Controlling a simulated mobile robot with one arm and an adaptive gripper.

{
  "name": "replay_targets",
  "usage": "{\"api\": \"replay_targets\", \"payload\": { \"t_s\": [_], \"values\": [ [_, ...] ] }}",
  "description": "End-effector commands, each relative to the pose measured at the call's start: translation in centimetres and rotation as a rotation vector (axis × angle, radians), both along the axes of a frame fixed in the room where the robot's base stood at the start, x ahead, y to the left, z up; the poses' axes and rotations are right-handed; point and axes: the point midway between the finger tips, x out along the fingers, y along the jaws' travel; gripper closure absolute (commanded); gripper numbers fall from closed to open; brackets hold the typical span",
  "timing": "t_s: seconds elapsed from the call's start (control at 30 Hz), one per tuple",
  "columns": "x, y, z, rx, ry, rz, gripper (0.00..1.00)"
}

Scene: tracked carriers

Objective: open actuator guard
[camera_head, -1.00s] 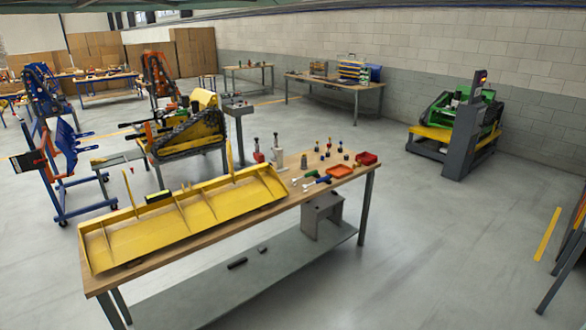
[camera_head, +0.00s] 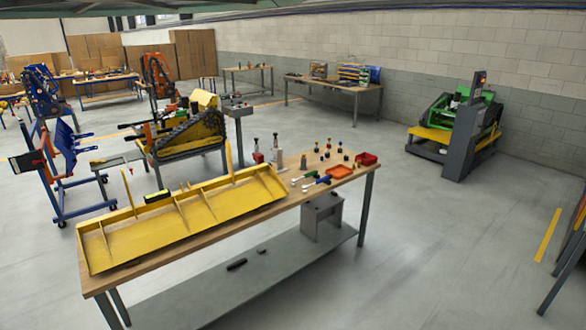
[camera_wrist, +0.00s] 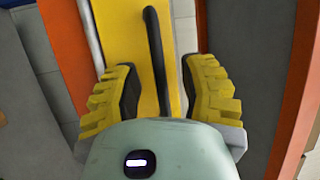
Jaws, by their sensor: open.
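In the wrist view, my gripper (camera_wrist: 160,90) is open, with yellow ribbed fingers and dark inner pads on both sides. A thin dark curved bar (camera_wrist: 155,50), which looks like a handle, runs between the fingers and touches neither pad that I can see. Behind it is a yellow panel (camera_wrist: 130,45), possibly the actuator guard; I cannot tell for sure. The lower end of the bar is hidden behind my gripper's body. My gripper does not show in the head view, and I cannot make out the guard there.
Orange edges (camera_wrist: 66,50) flank the panel in the wrist view, with a dark grey surface (camera_wrist: 245,60) at right. In the head view, a workbench (camera_head: 362,178) bears a yellow trough (camera_head: 180,220). A green and yellow machine (camera_head: 460,130) stands at right, with clear floor before it.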

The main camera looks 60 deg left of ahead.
Motion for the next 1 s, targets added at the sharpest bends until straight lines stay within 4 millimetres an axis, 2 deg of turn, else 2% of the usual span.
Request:
{"api": "replay_targets", "payload": {
  "t_s": [0.2, 0.5, 0.53, 1.0],
  "values": [
    [0.5, -1.02, 0.17, 0.0, 0.001, 0.0, 0.59],
    [0.58, -1.1, 0.22, 0.001, 0.001, 0.001, 0.59],
    [0.58, -1.1, 0.23, 0.001, 0.001, 0.001, 0.53],
    [0.6, -1.06, 0.22, 0.001, 0.001, 0.001, 1.0]
  ]
}}
